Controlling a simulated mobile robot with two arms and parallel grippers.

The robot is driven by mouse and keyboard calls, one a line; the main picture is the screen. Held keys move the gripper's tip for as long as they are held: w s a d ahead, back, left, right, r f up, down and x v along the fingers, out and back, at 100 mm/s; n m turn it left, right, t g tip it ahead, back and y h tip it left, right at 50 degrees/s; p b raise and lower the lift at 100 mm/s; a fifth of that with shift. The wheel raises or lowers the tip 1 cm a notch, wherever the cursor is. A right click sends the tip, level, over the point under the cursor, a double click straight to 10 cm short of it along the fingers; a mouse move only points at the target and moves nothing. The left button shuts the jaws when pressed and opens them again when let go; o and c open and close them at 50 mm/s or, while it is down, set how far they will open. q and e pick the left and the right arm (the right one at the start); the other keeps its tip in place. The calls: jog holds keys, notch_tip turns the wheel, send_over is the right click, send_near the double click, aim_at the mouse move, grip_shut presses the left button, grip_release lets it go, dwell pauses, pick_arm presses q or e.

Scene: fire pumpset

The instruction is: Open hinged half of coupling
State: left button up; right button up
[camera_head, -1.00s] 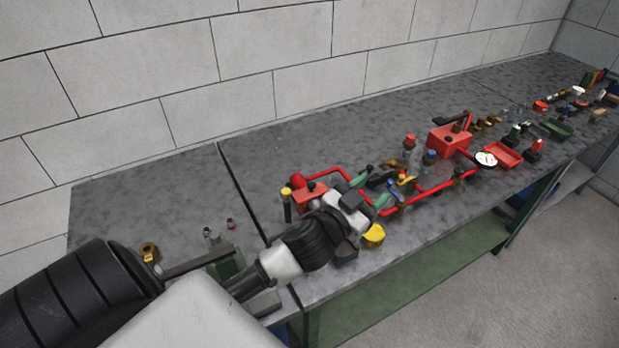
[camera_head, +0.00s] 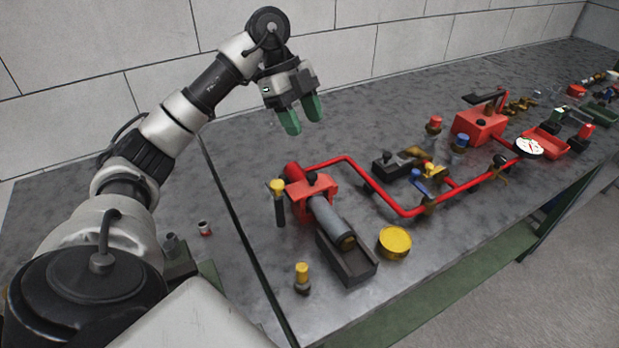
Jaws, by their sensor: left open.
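A red coupling (camera_head: 312,190) with a black knob on top sits on the bench at the left end of the red pipe (camera_head: 405,211). A grey cylinder (camera_head: 328,220) with a brass end comes out of its front, over a dark trough (camera_head: 347,266). I cannot clearly tell which part is the hinged half, or whether it is open. My left gripper (camera_head: 302,114), with green fingertips, is open and empty. It is raised behind the coupling, apart from it, fingers pointing down. My right gripper is not in view.
A yellow-topped post (camera_head: 278,202), a small yellow-capped piece (camera_head: 302,278) and a round yellow cap (camera_head: 395,242) stand close around the coupling. A red box (camera_head: 479,126) with a lever stands further right. The bench behind the pipe is mostly clear.

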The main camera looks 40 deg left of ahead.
aim_at(312, 174)
pick_arm(q)
jog(key=shift+n+y, duration=0.4)
jog(key=shift+y, duration=0.1)
jog(key=x, duration=0.3)
jog(key=a+x, duration=0.1)
jog(key=x, duration=0.2)
jog(key=s+x, duration=0.1)
jog(key=x, duration=0.3)
jog(key=shift+a+f+b, duration=0.3)
jog(key=shift+f+b, duration=0.05)
jog(key=shift+d+f, duration=0.15)
jog(key=shift+f, duration=0.3)
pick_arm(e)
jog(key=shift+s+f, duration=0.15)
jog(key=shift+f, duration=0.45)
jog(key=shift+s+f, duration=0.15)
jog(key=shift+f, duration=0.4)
pick_arm(q)
jog(key=c, duration=0.9)
grip_shut()
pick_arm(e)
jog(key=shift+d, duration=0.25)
